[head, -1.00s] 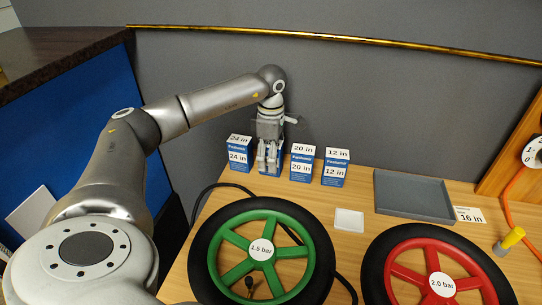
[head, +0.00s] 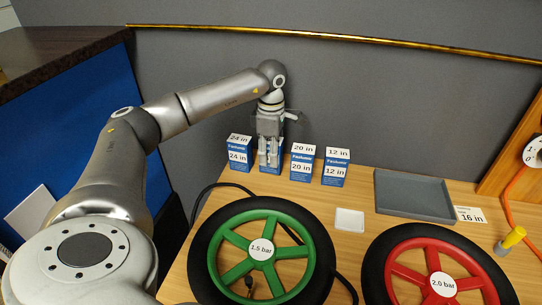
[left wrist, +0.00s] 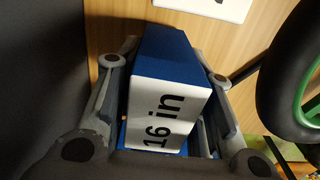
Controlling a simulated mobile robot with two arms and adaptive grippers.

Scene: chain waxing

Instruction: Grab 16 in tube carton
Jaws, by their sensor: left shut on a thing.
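The 16 in tube carton (left wrist: 168,95) is blue and white, and its "16 in" label faces the left wrist camera. My left gripper (head: 268,163) is shut on it, with one finger on each side. In the head view the gripper hides most of this carton, which stands in the row at the back of the table between the 24 in carton (head: 239,157) and the 20 in carton (head: 302,168). The 12 in carton (head: 335,171) stands at the right end of the row. My right gripper is not in view.
A grey tray (head: 412,210) lies at the right, beside a "16 in" card (head: 470,215). A green-rimmed wheel (head: 225,240) and a red-rimmed wheel (head: 395,275) lie in front. A small white square (head: 349,220) lies between. A grey wall stands close behind the cartons.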

